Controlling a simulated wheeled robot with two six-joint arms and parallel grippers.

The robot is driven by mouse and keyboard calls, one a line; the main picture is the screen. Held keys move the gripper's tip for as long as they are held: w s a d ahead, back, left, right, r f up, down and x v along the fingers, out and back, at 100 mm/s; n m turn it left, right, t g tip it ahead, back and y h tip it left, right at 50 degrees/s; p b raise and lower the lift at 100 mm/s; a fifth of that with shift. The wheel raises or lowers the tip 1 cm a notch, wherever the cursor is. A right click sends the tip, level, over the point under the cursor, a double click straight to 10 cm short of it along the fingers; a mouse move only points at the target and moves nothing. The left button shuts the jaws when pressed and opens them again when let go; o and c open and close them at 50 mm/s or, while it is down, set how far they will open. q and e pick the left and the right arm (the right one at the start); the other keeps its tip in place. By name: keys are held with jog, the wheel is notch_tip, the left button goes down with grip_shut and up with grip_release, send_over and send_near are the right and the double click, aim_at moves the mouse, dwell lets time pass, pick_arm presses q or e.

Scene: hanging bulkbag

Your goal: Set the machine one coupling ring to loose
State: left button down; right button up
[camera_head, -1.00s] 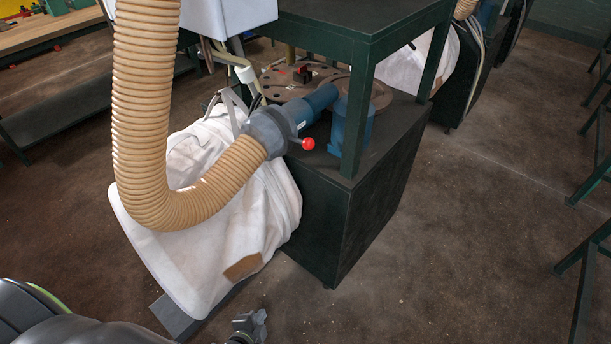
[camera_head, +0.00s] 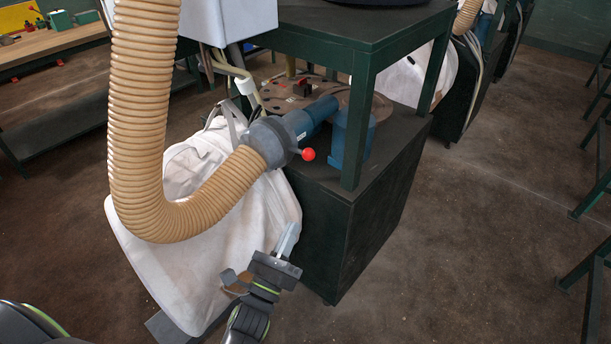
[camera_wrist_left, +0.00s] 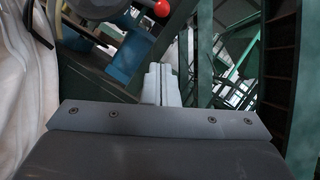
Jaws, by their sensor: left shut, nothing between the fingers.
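The grey coupling ring (camera_head: 272,141) joins the tan ribbed hose (camera_head: 141,120) to a blue pipe (camera_head: 317,113) on the machine. Its lever ends in a red ball (camera_head: 308,154) on the right side. The wrist view shows the red ball (camera_wrist_left: 162,8) and part of the grey coupling (camera_wrist_left: 97,7) at the top edge. My left gripper (camera_head: 290,230) is below the red ball, apart from it, in front of the white bag and cabinet. Its pale fingers (camera_wrist_left: 161,72) are together and empty, pointing up. My right gripper is in neither view.
A white bag (camera_head: 175,270) hangs below the hose, close to my left gripper. The dark machine cabinet (camera_head: 350,240) stands at the right, with a green table frame (camera_head: 358,125) over it. Open floor (camera_head: 480,240) lies to the right.

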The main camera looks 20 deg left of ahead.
pick_arm(q)
jog(key=p, duration=0.4)
send_near(300, 150)
jog(key=w+d, duration=0.4)
jog(key=shift+w+a+r, duration=0.15)
jog(key=shift+w+r, duration=0.1)
jog(key=shift+w, duration=0.25)
jog(key=shift+r, duration=0.1)
